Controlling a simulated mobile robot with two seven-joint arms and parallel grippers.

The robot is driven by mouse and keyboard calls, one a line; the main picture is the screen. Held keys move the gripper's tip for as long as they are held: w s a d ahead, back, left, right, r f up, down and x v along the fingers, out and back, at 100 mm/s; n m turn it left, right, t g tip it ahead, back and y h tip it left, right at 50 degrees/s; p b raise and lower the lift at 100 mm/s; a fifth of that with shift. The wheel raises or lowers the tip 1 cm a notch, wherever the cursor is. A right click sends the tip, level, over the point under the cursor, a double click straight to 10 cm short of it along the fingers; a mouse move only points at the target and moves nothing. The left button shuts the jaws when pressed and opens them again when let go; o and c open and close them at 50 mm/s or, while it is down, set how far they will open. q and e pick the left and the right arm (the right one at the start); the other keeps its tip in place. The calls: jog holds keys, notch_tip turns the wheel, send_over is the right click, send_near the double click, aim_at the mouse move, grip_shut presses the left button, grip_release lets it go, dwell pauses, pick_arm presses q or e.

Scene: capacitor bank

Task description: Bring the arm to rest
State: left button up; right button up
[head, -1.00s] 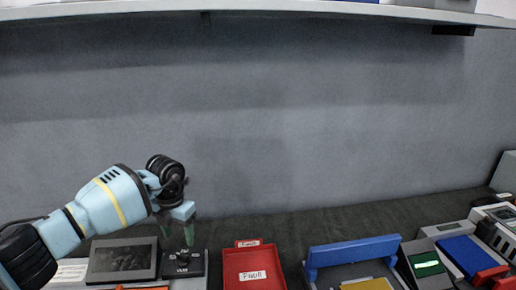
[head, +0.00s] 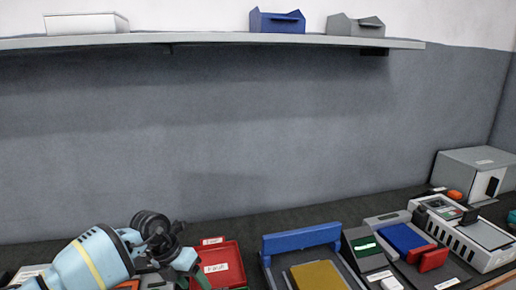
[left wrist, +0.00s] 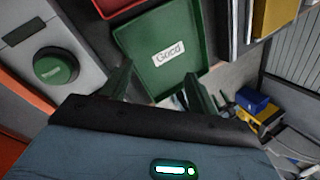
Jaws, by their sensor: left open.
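My left arm comes in at the lower left of the head view. Its gripper (head: 199,281) is low in the picture, in front of the red tray's left side, and partly cut off by the bottom edge. In the left wrist view the two dark green fingers (left wrist: 160,88) are spread apart with nothing between them. A green tray labelled "Good" (left wrist: 183,75) shows beyond the fingers; I cannot tell how far below it is. My right gripper is in neither view.
A red tray (head: 236,270) stands beside the gripper. Right of it are a blue-backed fixture (head: 301,238), a unit with a green display (head: 365,247) and a grey box (head: 480,163). A shelf (head: 220,40) crosses above. A round green button (left wrist: 55,66) is left of the fingers.

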pick_arm(q)
jog(key=s+d+h, duration=0.3)
jog(key=d+h, duration=0.2)
jog(key=d, duration=0.5)
jog(key=s+d+r+n+t+h, duration=0.4)
jog(key=d+r+n+t+h, duration=0.35)
jog(key=n+t, duration=0.25)
jog(key=a+f+n+t+y, duration=0.3)
jog(key=a+n+t+y, duration=0.65)
jog(key=n, duration=0.65)
jog(key=s+a+f+n+g+y, duration=0.7)
jog(key=s+a+f+n, duration=0.1)
jog(key=a+f, duration=0.15)
jog(key=s+a+f+n+g, duration=0.1)
jog(key=s+a+f+g, duration=0.2)
jog(key=s, duration=0.6)
jog(key=s+f+n+g, duration=0.2)
jog(key=s+g, duration=0.2)
jog(key=s, duration=0.4)
jog(key=s+a+f+n+g, duration=0.1)
jog(key=s+a+f+g, duration=0.2)
jog(key=s, duration=0.6)
jog(key=w+d+f+t+h, duration=0.1)
jog(key=w+d+f+t, duration=0.2)
jog(key=w+f+t, duration=0.3)
notch_tip(320, 180, down, 4)
jog(key=shift+w+d+h, duration=0.2)
jog(key=shift+d+h, duration=0.05)
jog(key=shift+h, duration=0.05)
